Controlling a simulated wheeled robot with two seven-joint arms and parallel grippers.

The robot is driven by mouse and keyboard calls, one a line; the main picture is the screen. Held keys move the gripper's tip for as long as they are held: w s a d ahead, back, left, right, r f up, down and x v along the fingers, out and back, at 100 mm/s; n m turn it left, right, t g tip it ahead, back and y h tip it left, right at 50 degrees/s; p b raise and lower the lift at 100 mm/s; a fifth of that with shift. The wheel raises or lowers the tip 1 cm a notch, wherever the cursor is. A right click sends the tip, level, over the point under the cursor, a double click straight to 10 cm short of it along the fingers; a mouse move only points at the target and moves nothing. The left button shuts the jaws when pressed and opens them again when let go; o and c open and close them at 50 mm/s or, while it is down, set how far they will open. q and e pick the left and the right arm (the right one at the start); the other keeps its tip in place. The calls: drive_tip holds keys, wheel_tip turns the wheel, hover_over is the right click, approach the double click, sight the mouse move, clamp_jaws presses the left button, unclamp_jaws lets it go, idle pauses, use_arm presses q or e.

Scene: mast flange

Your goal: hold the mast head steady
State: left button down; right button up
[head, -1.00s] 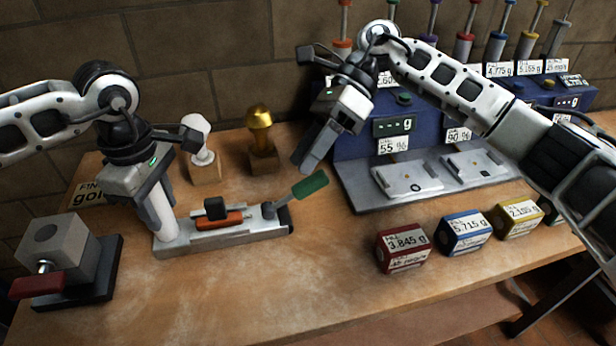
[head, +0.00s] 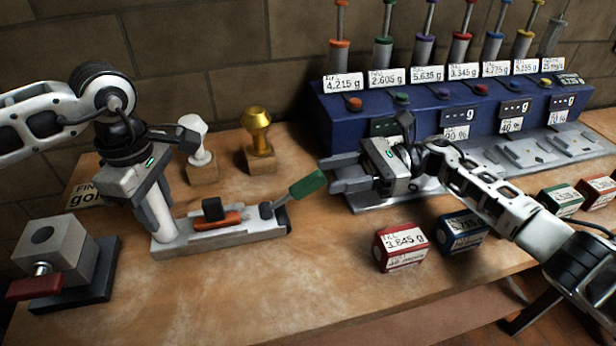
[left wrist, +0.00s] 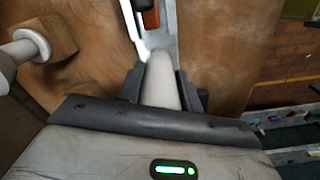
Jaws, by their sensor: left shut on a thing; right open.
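The mast head is a pale grey rounded post (head: 161,216) standing at the left end of a grey metal base (head: 185,243). My left gripper (head: 155,203) is shut on it from above; the left wrist view shows the post (left wrist: 162,82) between the dark fingers. The base carries an orange block with a black knob (head: 213,214) and, at its right end, a lever with a green handle (head: 308,186). My right gripper (head: 327,174) is open, its fingers pointing left close to the green handle.
A grey block clamp with a red handle (head: 52,258) stands front left. White (head: 200,145) and gold (head: 258,135) stamps stand behind. Red (head: 398,248) and blue (head: 462,232) boxes lie front right, below my right arm. A blue dispenser unit (head: 345,110) fills the back right. The front table is clear.

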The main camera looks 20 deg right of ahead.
sight(308, 179)
drive_tip(key=shift+a, duration=2.75)
clamp_jaws()
